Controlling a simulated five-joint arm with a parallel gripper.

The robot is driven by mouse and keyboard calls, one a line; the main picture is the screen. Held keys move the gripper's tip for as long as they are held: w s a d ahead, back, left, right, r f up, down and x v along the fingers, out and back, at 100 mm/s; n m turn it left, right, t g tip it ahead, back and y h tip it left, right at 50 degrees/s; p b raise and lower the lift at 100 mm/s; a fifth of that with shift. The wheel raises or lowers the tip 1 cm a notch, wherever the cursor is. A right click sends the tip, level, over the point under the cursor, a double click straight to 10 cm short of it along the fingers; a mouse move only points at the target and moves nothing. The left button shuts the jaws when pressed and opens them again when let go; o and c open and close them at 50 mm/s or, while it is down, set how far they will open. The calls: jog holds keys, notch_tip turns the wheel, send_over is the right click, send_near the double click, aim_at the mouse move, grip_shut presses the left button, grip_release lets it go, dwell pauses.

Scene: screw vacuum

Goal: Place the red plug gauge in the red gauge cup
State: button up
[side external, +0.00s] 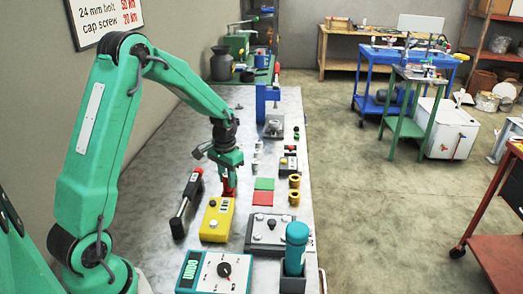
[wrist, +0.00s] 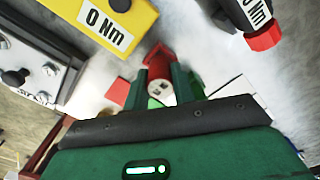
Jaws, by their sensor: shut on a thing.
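My gripper (wrist: 163,84) is shut on the red plug gauge (wrist: 158,60), whose pale round end faces the wrist camera between the green fingers. In the side view my gripper (side external: 230,185) points down over the bench, with red showing at its fingertips. It is just above or at the bench top, behind the yellow box; I cannot tell whether the gauge touches the bench.
A yellow meter box (side external: 216,219) and a torque wrench (side external: 187,203) are close to my gripper. Green (side external: 264,184) and red (side external: 262,198) squares lie to its right, then brass-coloured rings (side external: 294,197).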

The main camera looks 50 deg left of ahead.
jog(key=shift+f, duration=0.1)
jog(key=o, duration=1)
notch_tip(320, 180, up, 12)
jog(key=shift+r, duration=0.15)
dwell(0.7)
